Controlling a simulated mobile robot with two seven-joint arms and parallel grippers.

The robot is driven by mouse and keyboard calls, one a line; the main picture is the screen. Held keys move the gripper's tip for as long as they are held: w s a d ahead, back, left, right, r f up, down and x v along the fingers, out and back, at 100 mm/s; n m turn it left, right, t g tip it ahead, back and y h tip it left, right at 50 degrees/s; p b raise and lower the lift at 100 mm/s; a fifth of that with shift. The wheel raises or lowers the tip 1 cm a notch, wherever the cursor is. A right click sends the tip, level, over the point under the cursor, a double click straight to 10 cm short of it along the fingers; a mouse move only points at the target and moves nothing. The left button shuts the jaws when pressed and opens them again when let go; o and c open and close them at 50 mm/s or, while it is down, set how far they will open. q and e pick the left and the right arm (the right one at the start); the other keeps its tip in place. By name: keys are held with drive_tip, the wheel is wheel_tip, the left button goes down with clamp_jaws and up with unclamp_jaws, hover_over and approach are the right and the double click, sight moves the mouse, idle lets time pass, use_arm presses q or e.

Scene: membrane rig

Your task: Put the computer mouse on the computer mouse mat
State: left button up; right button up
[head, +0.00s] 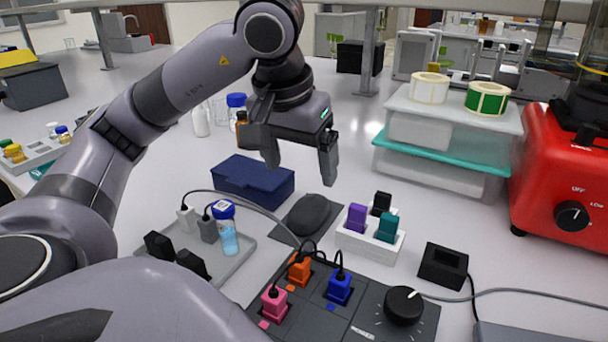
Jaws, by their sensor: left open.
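The dark grey computer mouse (308,214) sits on the dark computer mouse mat (328,231), near the middle of the bench in the head view. Part of the mat is covered by the mouse. My left gripper (300,166) is open and empty, above and a little behind the mouse, with its fingers pointing down and clear of it. My right gripper does not show.
A dark blue box (253,181) stands left of the mat. A grey tray (235,262) with plugs and a small bottle is at front left. A white holder (370,241) with coloured blocks is right of the mat. A control panel (365,318) with a cable lies in front.

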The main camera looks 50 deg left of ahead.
use_arm(q)
drive_tip(key=p+v, duration=0.1)
drive_tip(key=v, duration=0.1)
drive_tip(key=shift+s+r, duration=0.1)
drive_tip(key=shift+r, duration=0.15)
idle(0.5)
